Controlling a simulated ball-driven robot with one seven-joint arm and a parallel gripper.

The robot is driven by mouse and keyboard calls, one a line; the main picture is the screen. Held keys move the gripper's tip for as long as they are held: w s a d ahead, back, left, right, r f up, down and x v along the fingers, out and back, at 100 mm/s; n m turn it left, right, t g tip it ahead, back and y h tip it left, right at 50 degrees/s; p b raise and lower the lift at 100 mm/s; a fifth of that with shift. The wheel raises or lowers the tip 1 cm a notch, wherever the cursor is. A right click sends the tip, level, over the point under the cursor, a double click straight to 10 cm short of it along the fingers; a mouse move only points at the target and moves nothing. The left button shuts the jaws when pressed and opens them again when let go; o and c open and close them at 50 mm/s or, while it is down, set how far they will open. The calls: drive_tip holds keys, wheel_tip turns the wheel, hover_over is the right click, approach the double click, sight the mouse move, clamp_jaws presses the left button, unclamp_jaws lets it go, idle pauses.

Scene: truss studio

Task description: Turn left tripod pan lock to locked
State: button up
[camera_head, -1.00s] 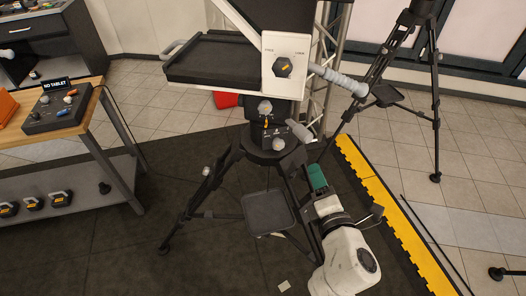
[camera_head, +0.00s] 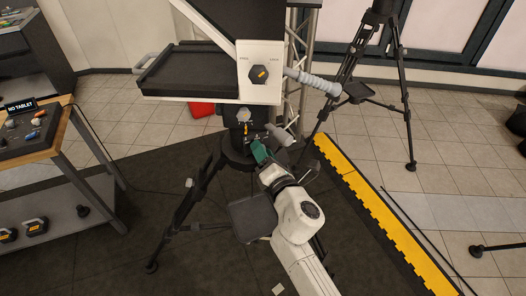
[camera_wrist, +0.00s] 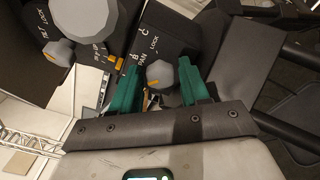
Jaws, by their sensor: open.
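The left tripod (camera_head: 238,158) stands in the middle of the head view. Its pan lock is a grey faceted knob (camera_wrist: 160,74), next to the printed words PAN and LOCK in the wrist view. My gripper (camera_wrist: 158,84) has green fingers spread open, one on each side of this knob. Whether they touch it I cannot tell. In the head view my gripper (camera_head: 262,151) is at the tripod head and hides the pan knob. A second grey knob (camera_wrist: 60,51), beside a TILT LOCK label, sits to the left in the wrist view.
A grey handle (camera_head: 315,80) sticks out right of the white panel with a black knob (camera_head: 259,75). A black tray (camera_head: 195,72) is above the tripod head. A wooden bench (camera_head: 55,125) stands left. Another tripod (camera_head: 405,95) stands back right. Yellow edging (camera_head: 385,215) borders the dark mat.

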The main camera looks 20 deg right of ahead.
drive_tip(key=shift+w, duration=0.25)
drive_tip(key=shift+c, duration=0.3)
drive_tip(key=c, duration=0.7)
